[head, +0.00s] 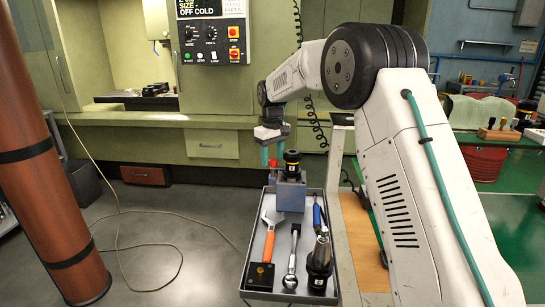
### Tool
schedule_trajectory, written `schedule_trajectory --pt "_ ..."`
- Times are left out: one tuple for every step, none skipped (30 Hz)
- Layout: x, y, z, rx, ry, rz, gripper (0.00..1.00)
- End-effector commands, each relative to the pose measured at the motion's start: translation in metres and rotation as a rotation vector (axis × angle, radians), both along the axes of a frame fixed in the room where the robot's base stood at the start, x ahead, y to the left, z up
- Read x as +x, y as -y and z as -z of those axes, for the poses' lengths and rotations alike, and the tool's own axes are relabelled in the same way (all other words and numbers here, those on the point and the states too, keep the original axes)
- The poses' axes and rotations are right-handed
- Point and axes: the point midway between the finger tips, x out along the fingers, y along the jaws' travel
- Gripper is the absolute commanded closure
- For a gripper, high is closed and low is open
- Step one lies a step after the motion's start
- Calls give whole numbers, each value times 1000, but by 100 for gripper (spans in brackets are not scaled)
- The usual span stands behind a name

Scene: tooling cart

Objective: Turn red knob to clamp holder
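The red knob (273,162) shows as a small red patch at the left side of a blue-grey clamp block (290,194). The block stands at the far end of the grey tray. A black tool holder (292,163) with a yellow band sits upright in the block. My gripper (273,156) points down, with its two teal fingers apart on either side of the red knob. The fingers are level with the knob's upper part. Whether they touch it is too small to tell. Part of the knob is hidden by the fingers.
A brown column (40,170) stands at left. A cable lies on the floor.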

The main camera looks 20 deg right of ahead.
Motion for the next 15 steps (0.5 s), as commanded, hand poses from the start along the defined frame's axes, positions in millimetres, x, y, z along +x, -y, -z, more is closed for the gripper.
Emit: schedule_trajectory --pt "0 0 0 0 -1 0 51" --pt "0 0 0 0 -1 0 51" --pt "0 0 -1 0 -1 0 51" --pt "0 0 -2 0 -1 0 51" --pt "0 0 -5 0 0 0 51" --pt "0 0 -9 -1 1 0 51" --pt "1 0 -13 0 2 0 51" --pt "0 0 -18 0 2 0 51" --pt "0 0 -25 -1 1 0 51" --pt "0 0 -31 0 3 0 51" --pt "1 0 -36 0 3 0 51" --pt "0 0 -43 0 3 0 51" --pt "0 0 -48 0 3 0 51" --pt "0 0 -53 0 2 0 51" --pt "0 -1 -59 0 2 0 51"
